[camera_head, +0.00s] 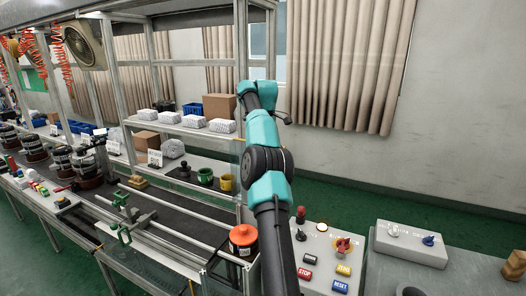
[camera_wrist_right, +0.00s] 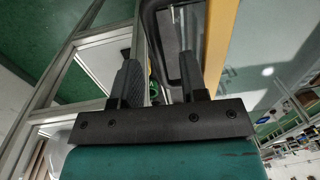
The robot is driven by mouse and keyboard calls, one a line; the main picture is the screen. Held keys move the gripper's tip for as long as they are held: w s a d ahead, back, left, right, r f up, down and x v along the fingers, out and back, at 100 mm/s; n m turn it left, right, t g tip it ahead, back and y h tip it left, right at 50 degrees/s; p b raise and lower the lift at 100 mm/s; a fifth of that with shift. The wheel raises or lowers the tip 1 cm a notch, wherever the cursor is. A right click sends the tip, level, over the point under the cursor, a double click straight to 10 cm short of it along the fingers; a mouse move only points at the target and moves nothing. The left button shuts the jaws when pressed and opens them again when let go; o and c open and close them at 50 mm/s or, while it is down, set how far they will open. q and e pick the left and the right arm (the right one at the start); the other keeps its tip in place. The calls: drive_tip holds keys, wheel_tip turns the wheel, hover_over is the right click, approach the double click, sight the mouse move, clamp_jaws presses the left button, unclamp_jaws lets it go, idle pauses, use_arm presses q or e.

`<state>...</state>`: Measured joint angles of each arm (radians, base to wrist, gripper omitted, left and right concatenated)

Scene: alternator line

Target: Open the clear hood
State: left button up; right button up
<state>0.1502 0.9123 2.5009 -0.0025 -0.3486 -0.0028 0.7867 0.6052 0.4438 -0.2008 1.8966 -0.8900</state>
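In the right wrist view, a clear panel (camera_wrist_right: 262,58) with a yellow edge strip (camera_wrist_right: 221,45) fills the right side; it looks like part of the clear hood. A black looped handle (camera_wrist_right: 151,28) stands beside the yellow strip. My right gripper (camera_wrist_right: 158,66) has its two dark fingers apart, with part of the handle seen between them. I cannot tell whether the fingers touch it. In the head view my right arm rises through the middle and hides most of the hood; its gripper (camera_head: 284,117) is small and dark there. My left gripper is out of view.
A button panel (camera_head: 325,255) and a grey box (camera_head: 411,243) lie to the right. Metal frame posts stand close by.

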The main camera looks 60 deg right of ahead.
drive_tip(key=shift+s+a+r, duration=0.15)
drive_tip(key=shift+a+r, duration=0.1)
drive_tip(key=shift+a, duration=0.05)
drive_tip(key=shift+s+a+r, duration=0.2)
drive_tip(key=shift+s+a, duration=0.9)
drive_tip(key=shift+a, duration=1.2)
drive_tip(key=shift+s+a+r, duration=0.25)
drive_tip(key=shift+s+a, duration=0.8)
drive_tip(key=shift+a, duration=1.3)
drive_tip(key=shift+s+a+r, duration=0.2)
drive_tip(key=shift+s+a, duration=0.9)
drive_tip(key=shift+a, duration=1.2)
